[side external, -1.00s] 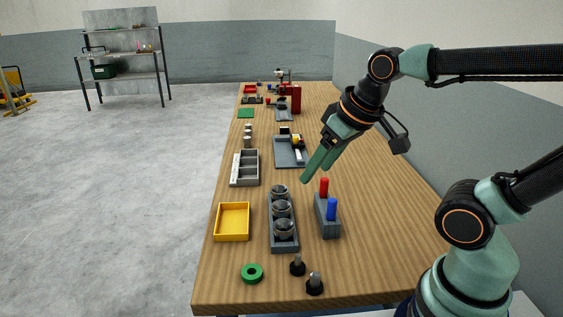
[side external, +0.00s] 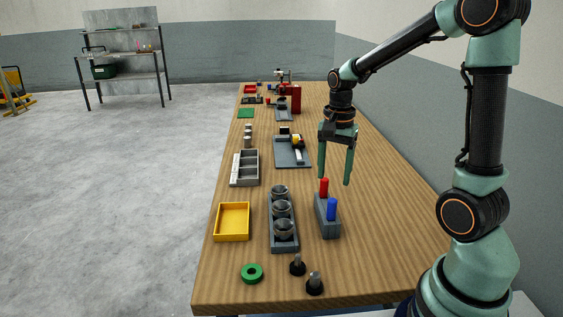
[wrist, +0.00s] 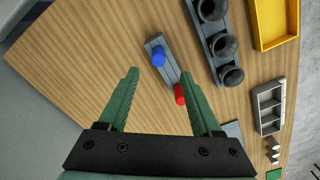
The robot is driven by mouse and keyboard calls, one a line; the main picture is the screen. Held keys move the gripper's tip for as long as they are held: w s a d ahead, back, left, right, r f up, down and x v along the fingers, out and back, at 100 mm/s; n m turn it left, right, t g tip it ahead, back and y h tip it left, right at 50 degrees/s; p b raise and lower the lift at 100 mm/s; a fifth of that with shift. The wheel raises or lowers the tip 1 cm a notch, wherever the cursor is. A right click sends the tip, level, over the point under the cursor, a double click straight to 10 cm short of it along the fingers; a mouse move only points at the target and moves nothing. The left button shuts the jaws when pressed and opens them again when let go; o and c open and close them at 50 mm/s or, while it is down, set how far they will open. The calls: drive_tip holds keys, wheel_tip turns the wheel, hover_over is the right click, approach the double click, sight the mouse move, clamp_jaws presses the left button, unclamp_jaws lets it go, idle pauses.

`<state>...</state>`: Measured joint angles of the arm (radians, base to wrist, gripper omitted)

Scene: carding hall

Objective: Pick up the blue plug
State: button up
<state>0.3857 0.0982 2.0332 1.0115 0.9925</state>
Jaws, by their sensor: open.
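The blue plug (side external: 331,208) stands upright in the near end of a small grey block (side external: 330,229). A red plug (side external: 324,187) stands in the same block's far end. In the wrist view, the blue plug (wrist: 158,57) lies beyond my fingertips, near the middle, and the red plug (wrist: 180,94) is closer to the right finger. My gripper (side external: 334,180) is open and empty, pointing down above the table, just behind and above the block. Its fingers show on both sides in the wrist view (wrist: 162,78).
A grey holder (side external: 284,244) with several dark round cups stands left of the block, and a yellow tray (side external: 232,236) farther left. A green ring (side external: 252,273) and two dark knobs (side external: 297,265) lie near the front edge. Bare wood lies right of the block.

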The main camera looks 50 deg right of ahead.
sight(333, 199)
wheel_tip(333, 199, down, 5)
drive_tip(key=shift+r, duration=0.15)
drive_tip(key=shift+s+d+f, duration=0.1)
drive_tip(key=shift+d+f, duration=0.05)
drive_tip(key=shift+f, duration=1.2)
drive_tip(key=shift+s+d+f, duration=0.1)
drive_tip(key=shift+f, duration=1.25)
drive_tip(key=shift+w, duration=0.1)
clamp_jaws()
